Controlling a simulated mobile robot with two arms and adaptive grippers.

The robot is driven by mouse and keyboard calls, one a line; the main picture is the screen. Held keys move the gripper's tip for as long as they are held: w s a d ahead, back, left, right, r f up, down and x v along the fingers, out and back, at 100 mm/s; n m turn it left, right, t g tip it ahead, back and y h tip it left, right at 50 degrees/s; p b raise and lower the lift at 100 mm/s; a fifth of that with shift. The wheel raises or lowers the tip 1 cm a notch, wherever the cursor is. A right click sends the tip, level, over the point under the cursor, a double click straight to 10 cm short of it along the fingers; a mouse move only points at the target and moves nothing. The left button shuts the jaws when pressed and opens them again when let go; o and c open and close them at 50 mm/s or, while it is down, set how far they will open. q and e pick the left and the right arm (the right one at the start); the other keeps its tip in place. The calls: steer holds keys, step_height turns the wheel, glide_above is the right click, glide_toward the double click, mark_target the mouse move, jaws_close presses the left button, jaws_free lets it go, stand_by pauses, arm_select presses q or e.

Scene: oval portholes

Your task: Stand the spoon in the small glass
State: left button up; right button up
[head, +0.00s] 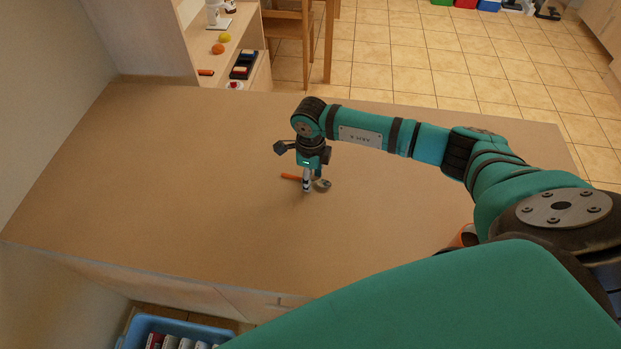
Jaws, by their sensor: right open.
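A spoon with an orange handle (291,177) lies on the brown tabletop (190,190), its grey bowl end pointing right. My right gripper (306,187) points straight down over the middle of the spoon, its fingers open and hiding part of the handle. At this size I cannot tell whether the fingers touch the spoon. I cannot make out the small glass; my right arm covers much of the table's right side. My left gripper is not in view.
A reddish-orange object (463,238) shows partly behind my right arm. The table's left half is clear. Beyond its far edge stand a shelf (235,50) with small items and a wooden chair (290,35). A blue crate (150,325) stands below the near edge.

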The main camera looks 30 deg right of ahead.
steer(key=shift+c, duration=0.2)
jaws_close()
steer(key=shift+r, duration=0.1)
